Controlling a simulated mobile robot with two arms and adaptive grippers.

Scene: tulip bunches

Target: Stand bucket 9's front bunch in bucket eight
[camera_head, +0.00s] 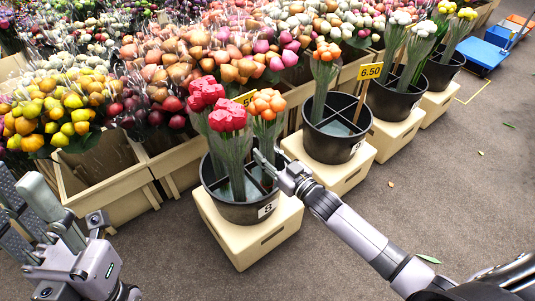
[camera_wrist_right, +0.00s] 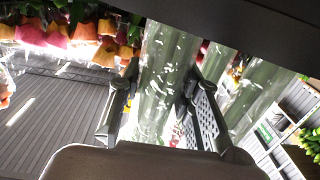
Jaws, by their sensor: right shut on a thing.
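Bucket eight (camera_head: 237,213) is black, labelled 8, on a cream crate. Two red bunches (camera_head: 228,117) stand in it. An orange bunch (camera_head: 267,104) in a clear sleeve is upright at its back right, its lower end inside the rim; I cannot tell whether it touches the bottom. My right gripper (camera_head: 262,160) is shut on its sleeve; the wrist view shows the wrapped stems (camera_wrist_right: 163,85) between the fingers. Bucket 9 (camera_head: 333,148), black with dividers, holds one orange bunch (camera_head: 325,62) at its back; its front is empty. My left gripper (camera_head: 22,180) is open, empty, at lower left.
Wooden crates (camera_head: 110,190) of tulips fill the back and left. A yellow 6.50 sign (camera_head: 370,71) stands by bucket 9. More black buckets (camera_head: 392,100) with white and yellow bunches stand beyond it.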

